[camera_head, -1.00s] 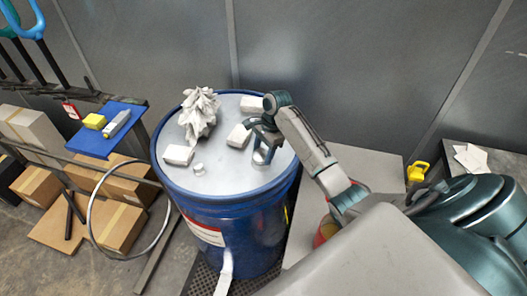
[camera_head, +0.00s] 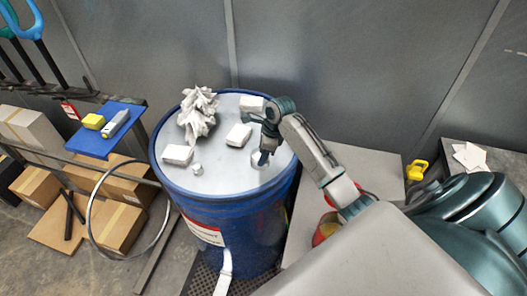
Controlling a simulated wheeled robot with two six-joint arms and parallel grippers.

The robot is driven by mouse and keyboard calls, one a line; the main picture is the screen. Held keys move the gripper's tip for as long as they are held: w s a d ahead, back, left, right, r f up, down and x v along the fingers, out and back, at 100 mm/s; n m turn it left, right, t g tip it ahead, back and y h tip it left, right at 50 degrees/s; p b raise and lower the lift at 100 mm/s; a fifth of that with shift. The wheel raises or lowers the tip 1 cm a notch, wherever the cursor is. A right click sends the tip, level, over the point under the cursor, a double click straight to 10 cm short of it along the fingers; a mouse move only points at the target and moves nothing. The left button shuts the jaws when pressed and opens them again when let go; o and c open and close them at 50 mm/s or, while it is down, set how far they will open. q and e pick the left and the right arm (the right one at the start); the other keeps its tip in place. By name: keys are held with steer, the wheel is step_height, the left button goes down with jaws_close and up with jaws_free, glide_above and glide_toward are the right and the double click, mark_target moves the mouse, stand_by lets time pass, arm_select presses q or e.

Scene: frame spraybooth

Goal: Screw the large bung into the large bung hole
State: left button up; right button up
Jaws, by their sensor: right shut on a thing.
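The blue drum (camera_head: 225,236) stands in the middle with a pale grey lid (camera_head: 225,184). My right gripper (camera_head: 263,157) points down at the right side of the lid, seen edge-on. It is shut on a small pale round piece, which looks like the large bung (camera_head: 257,163), at or just above the lid. The bung hole is hidden beneath it, and I cannot tell how deep the bung sits. A small white cap (camera_head: 198,169) is on the lid's front left.
White blocks (camera_head: 177,155) (camera_head: 239,136) (camera_head: 251,104) and a crumpled white cloth (camera_head: 198,114) lie on the lid. A blue-topped stand (camera_head: 95,144) and cardboard boxes (camera_head: 118,222) are left. A yellow padlock-like item (camera_head: 417,170) is right.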

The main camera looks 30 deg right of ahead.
steer(key=shift+s+a+f+m, duration=0.25)
steer(key=shift+a+f+m, duration=0.05)
steer(key=shift+f+m, duration=0.15)
steer(key=m+h, duration=0.1)
steer(key=m, duration=0.3)
steer(key=shift+s+a+t, duration=0.1)
steer(key=shift+t, duration=0.3)
steer(key=o, duration=1)
steer(key=shift+o, duration=0.2)
steer(key=n, duration=0.3)
steer(key=shift+a+r+g+y, duration=0.1)
steer(key=shift+r+g+y, duration=0.1)
steer(key=shift+g+y, duration=0.15)
steer(key=shift+f+n, duration=0.1)
steer(key=shift+n, duration=0.65)
steer(key=n, duration=0.1)
steer(key=n+g, duration=0.1)
steer(key=n, duration=0.1)
steer(key=n+y, duration=0.1)
steer(key=n, duration=0.1)
steer(key=shift+d, duration=0.3)
steer(key=n, duration=0.1)
steer(key=n+g, duration=0.1)
steer(key=n, duration=0.2)
steer(key=shift+w+d+n+g, duration=0.15)
steer(key=shift+w+n+g, duration=0.15)
steer(key=shift+g, duration=0.05)
